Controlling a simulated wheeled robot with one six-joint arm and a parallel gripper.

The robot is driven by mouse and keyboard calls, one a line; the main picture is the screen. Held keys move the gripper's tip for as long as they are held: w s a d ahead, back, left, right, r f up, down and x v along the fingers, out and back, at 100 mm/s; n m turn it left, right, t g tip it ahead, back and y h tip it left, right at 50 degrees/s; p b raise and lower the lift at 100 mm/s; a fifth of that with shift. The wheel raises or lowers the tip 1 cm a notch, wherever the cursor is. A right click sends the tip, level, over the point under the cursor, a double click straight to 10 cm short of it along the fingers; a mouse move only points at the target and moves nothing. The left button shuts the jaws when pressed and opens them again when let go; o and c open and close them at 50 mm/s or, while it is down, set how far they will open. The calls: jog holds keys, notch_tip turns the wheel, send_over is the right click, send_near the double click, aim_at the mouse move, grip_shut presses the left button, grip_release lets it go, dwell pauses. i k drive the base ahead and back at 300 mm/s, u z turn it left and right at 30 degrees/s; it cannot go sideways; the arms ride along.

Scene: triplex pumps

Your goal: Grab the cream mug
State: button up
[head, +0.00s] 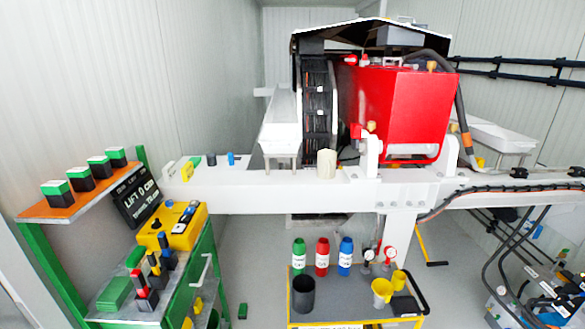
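A cream mug (326,164) stands upright on the white beam, just in front of the red machine's left side. It is small in the head view, and I cannot clearly make out a handle. My gripper is not in the head view, so its distance from the mug does not show.
The red machine (405,110) stands behind the white beam (255,192). Below is a yellow-edged cart with a dark cup (303,294), green, red and blue bottles (322,258) and a yellow mug (382,292). A green tool cart (205,280) stands left. Grey floor shows between the carts.

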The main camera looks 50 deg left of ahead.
aim_at(327, 159)
jog(key=u, duration=1.35)
jog(key=i, duration=0.8)
